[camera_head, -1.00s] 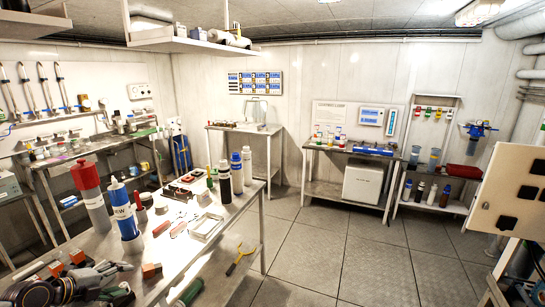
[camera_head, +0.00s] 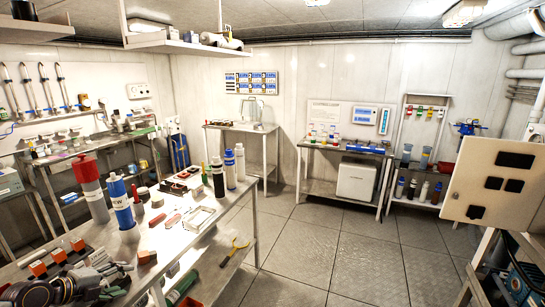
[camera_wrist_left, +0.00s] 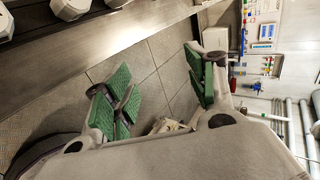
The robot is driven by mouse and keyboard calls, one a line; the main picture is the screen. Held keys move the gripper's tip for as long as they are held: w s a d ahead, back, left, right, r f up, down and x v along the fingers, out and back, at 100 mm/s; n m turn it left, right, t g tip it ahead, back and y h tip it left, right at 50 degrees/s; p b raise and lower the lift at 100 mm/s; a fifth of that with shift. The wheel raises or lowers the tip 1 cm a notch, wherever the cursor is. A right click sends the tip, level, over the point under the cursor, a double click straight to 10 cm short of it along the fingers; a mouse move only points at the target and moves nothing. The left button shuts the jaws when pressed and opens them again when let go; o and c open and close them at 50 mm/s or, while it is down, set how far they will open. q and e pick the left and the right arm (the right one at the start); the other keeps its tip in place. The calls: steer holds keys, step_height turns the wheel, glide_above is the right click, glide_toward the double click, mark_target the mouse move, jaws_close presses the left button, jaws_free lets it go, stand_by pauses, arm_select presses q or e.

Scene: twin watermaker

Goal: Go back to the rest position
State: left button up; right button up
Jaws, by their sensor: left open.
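My left gripper (camera_head: 112,282) is low at the left edge of the head view, by the near end of the long workbench (camera_head: 215,222). In the left wrist view, its green-padded fingers (camera_wrist_left: 160,92) are spread wide apart. Nothing is between them; floor tiles show through the gap. The dark, rounded arm links beside it are mine. My right gripper is not in view.
The workbench holds a red-capped grey cylinder (camera_head: 92,190), a blue filter cylinder (camera_head: 121,203), dark and white bottles (camera_head: 217,178) and a white frame (camera_head: 196,219). A beige cabinet (camera_head: 490,185) stands close at right. The middle floor (camera_head: 340,250) is clear.

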arm_select(q)
steer(key=s+d+f+n+g, duration=0.4)
steer(key=s+d+f+n, duration=0.3)
steer(key=s+d+f, duration=0.65)
steer(key=s+d+r+n+g+y, duration=0.2)
steer(key=s+d+n+y, duration=0.2)
steer(key=s+d+n, duration=0.8)
step_height(320, 180, down, 33)
steer(key=a+n+g, duration=0.1)
steer(key=g, duration=0.1)
steer(key=s+a+f, duration=0.2)
steer(key=s+f, duration=0.8)
steer(key=s, duration=0.1)
steer(key=s+a+f+g, duration=0.1)
steer(key=s+a+f, duration=0.1)
steer(key=s+f, duration=0.7)
steer(key=s, duration=0.2)
steer(key=shift+s+f, duration=0.35)
steer(key=shift+s, duration=0.05)
